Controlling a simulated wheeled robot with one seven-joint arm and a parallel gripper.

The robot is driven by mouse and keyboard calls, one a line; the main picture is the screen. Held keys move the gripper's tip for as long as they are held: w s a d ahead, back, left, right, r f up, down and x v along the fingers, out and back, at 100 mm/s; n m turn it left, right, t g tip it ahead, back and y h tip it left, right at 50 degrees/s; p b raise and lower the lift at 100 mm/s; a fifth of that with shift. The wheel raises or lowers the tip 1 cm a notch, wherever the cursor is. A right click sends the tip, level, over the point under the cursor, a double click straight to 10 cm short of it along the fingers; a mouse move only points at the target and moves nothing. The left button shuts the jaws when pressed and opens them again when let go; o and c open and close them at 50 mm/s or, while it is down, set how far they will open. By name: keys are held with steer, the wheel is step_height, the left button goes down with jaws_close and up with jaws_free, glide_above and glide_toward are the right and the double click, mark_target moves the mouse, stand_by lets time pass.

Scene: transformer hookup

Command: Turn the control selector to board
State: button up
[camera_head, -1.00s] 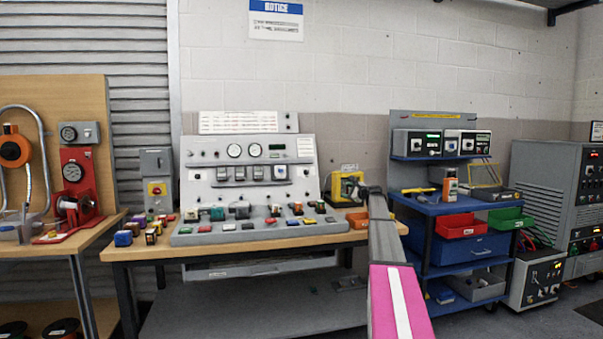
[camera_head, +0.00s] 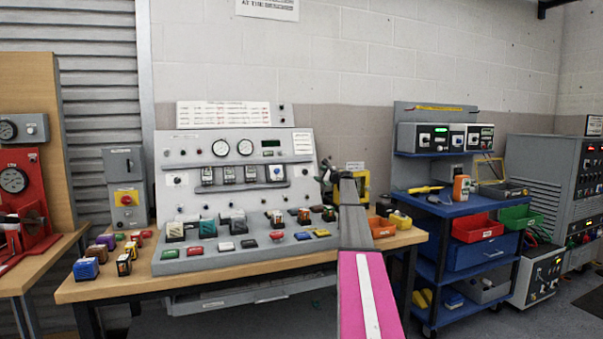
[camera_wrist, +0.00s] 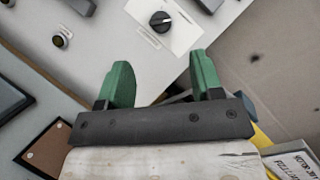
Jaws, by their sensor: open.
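A black rotary selector knob (camera_wrist: 161,20) with a pale pointer line sits on a white plate on the grey panel, at the top of the wrist view. Small labels flank it, too blurred to read. My gripper (camera_wrist: 160,78) is open, with its two green fingers apart and nothing between them. The knob lies ahead of the gap between the fingertips and is not touched. In the head view my gripper (camera_head: 329,170) is at the right edge of the sloped control panel (camera_head: 222,204); my arm hides part of the panel's right side.
Several coloured blocks and switches line the panel's lower ledge. A yellow device (camera_head: 364,186) stands behind my arm. A blue cart (camera_head: 462,207) with red and green bins stands to the right.

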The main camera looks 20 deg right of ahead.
mark_target(306, 171)
steer(key=x, duration=1)
steer(key=shift+w+a, duration=0.1)
steer(key=shift+w, duration=0.25)
steer(key=c, duration=0.9)
